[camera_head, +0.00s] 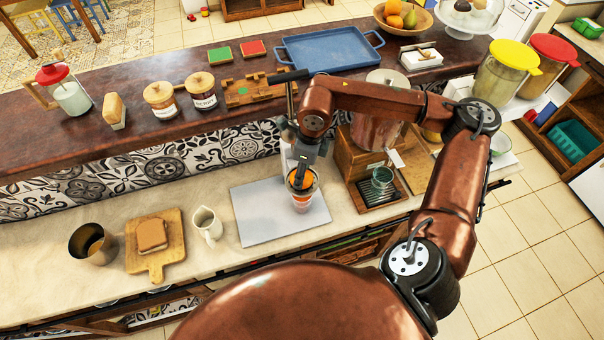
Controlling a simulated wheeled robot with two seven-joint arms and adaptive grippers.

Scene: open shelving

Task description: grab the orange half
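The orange half (304,180) shows as a bright orange patch at the top of a small cup-like holder (302,203). The holder stands on a pale grey board (262,216) on the lower counter. My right gripper (301,177) comes down from above with its fingers at the orange half. The fingers are small and dark and partly cover the orange, so I cannot tell whether they are closed on it. My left gripper is out of view.
A wooden stand with a glass (382,178) is close on the right. A white jug (207,224), a cutting board with bread (157,266) and a metal cup (92,243) stand left. The raised dark counter (136,147) runs behind. A fruit bowl (424,23) sits far back.

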